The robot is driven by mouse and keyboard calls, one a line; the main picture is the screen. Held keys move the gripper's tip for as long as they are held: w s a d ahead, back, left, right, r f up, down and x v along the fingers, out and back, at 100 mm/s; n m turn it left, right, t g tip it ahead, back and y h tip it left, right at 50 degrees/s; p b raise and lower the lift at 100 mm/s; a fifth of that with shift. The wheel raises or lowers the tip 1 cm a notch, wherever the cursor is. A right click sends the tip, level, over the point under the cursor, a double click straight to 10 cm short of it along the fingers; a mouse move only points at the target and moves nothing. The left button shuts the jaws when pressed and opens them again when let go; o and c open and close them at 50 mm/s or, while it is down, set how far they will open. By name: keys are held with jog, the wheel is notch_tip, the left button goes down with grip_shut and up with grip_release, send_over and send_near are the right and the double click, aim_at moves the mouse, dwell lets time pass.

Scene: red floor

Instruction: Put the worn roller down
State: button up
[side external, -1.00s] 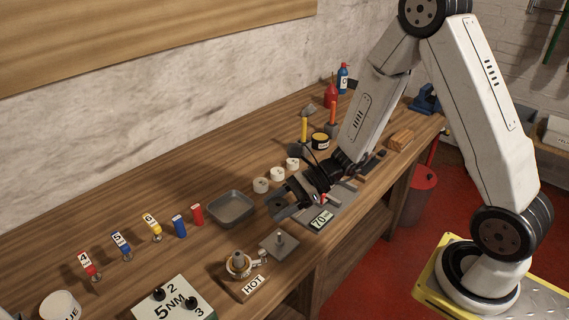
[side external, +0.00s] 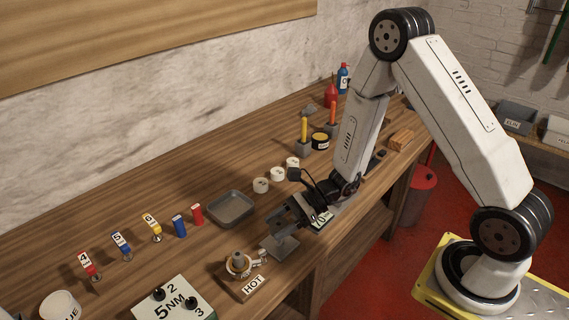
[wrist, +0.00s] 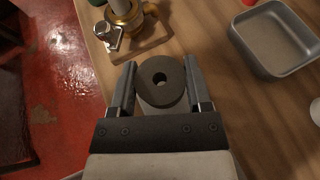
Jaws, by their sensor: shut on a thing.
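The worn roller (wrist: 160,80), a dark grey ring with a round centre hole, is between the two fingers of my gripper (wrist: 160,72) in the wrist view. My gripper is shut on it, a finger on each side. In the side view my gripper (side external: 281,226) is low over the small grey square plate (side external: 284,251). The plate's upright pin is hidden by the gripper there. I cannot tell whether the roller touches the pin or plate.
The HOT stand (side external: 243,281) with its brass fitting is close in front of the plate. A grey metal tray (side external: 231,221) lies behind to the left. The wood left of the tray holds numbered tags.

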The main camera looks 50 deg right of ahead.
jog(key=shift+f, duration=1.7)
jog(key=shift+f, duration=0.15)
jog(key=o, duration=1.2)
jog(key=shift+o, duration=0.2)
jog(key=shift+v, duration=3.9)
jog(key=shift+s+f, duration=0.1)
jog(key=shift+f, duration=0.05)
